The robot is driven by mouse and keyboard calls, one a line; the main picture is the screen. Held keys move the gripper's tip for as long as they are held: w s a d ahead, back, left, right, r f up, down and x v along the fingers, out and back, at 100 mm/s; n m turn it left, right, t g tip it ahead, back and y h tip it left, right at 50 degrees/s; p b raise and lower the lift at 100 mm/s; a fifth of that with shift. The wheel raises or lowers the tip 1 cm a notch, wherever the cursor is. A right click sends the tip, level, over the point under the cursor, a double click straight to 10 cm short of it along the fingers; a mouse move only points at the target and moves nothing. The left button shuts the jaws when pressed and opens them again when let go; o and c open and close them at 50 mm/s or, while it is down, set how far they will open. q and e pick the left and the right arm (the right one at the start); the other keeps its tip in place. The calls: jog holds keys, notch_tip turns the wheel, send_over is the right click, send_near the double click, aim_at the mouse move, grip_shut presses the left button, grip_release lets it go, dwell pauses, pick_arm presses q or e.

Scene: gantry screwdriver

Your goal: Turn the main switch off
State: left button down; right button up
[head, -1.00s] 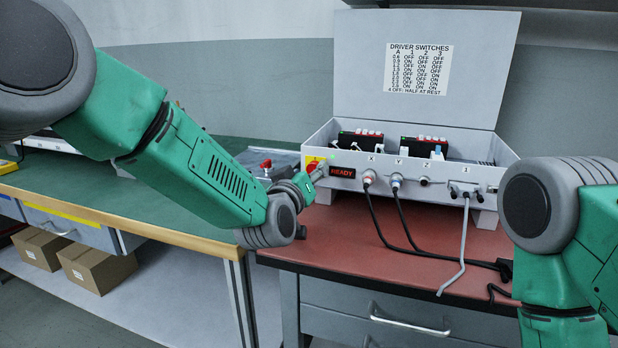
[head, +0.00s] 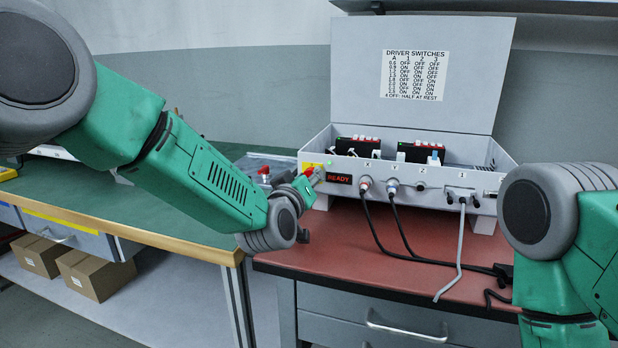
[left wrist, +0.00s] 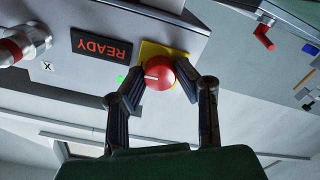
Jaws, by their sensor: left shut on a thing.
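The main switch is a red round knob (left wrist: 159,73) with a white mark on a yellow plate (left wrist: 175,52), on the front of the grey control box. In the left wrist view my left gripper (left wrist: 158,82) has its two fingers shut on the knob, one on each side. In the head view the left gripper (head: 303,186) reaches the left end of the box front, and the knob (head: 316,173) is partly hidden by it. The display beside the knob reads READY (head: 339,178), and a green light (head: 329,164) is lit.
The open control box (head: 450,180) stands on a red bench top (head: 360,235). Black and grey cables hang from its front connectors.

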pick_arm(q)
jog(key=shift+a+n+p, duration=0.1)
jog(key=shift+n+p, duration=0.3)
jog(key=shift+n, duration=0.7)
jog(key=n, duration=0.2)
jog(key=shift+f+n+p, duration=0.1)
jog(key=shift+n+p, duration=0.2)
jog(key=shift+n, duration=0.1)
jog(key=n, duration=0.4)
jog(key=shift+f, duration=0.1)
jog(key=n, duration=0.4)
jog(key=shift+f, duration=0.1)
jog(key=shift+n+b, duration=0.9)
jog(key=shift+n, duration=1.2)
jog(key=shift+f, duration=0.1)
jog(key=c, duration=1.3)
grip_release()
jog(key=shift+o, duration=0.4)
jog(key=shift+r, duration=0.2)
